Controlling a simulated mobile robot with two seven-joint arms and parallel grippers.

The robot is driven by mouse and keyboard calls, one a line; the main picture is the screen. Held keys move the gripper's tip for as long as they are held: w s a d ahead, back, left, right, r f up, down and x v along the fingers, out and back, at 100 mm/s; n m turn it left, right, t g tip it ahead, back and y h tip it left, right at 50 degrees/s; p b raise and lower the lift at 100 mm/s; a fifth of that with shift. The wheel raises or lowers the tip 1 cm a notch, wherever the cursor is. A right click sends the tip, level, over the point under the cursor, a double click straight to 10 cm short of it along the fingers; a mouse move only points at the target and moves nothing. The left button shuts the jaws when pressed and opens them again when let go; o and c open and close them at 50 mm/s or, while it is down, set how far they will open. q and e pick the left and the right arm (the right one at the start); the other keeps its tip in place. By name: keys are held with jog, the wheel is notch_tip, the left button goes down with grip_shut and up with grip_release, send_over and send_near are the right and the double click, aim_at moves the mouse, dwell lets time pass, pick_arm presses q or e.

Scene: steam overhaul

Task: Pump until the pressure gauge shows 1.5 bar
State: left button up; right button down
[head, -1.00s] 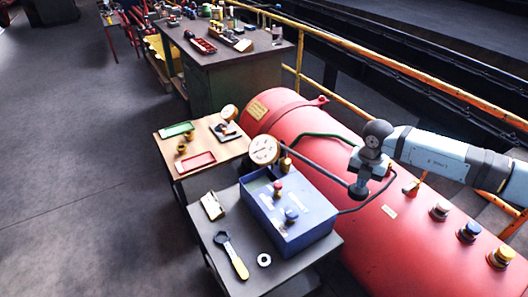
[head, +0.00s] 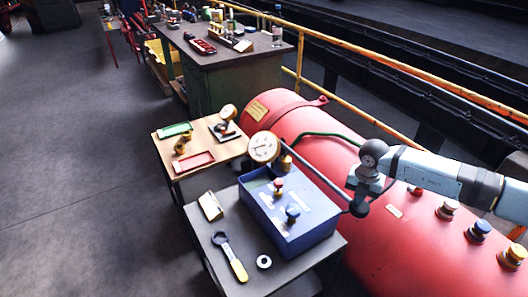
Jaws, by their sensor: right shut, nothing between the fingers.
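The blue pump box (head: 300,233) stands on a dark small table. Its dark lever (head: 318,180) slopes down to the right from beside the gauge and ends in a round black knob (head: 359,208). The round white pressure gauge (head: 264,147) stands at the box's back corner; its needle is too small to read. My right gripper (head: 361,193) is shut and empty, fingers down, right above the knob; it seems to touch it, but the exact contact is hidden. My left gripper is out of view.
A red valve (head: 278,186) and a blue valve (head: 292,214) sit on the box. A wrench (head: 231,257), a ring (head: 264,262) and a small block (head: 210,205) lie beside it. The large red boiler (head: 370,240) lies on the right.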

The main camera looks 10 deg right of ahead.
notch_tip(320, 180, down, 7)
jog(key=b, duration=0.3)
jog(key=shift+b, duration=0.4)
jog(key=shift+r, duration=0.2)
pick_arm(q)
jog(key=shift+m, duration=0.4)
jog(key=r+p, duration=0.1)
jog(key=p, duration=0.3)
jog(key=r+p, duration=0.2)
jog(key=p, duration=0.1)
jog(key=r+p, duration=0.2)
jog(key=p, duration=0.2)
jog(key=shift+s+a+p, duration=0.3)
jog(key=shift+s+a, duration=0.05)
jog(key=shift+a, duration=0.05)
pick_arm(e)
notch_tip(320, 180, up, 16)
jog(key=shift+r, duration=0.25)
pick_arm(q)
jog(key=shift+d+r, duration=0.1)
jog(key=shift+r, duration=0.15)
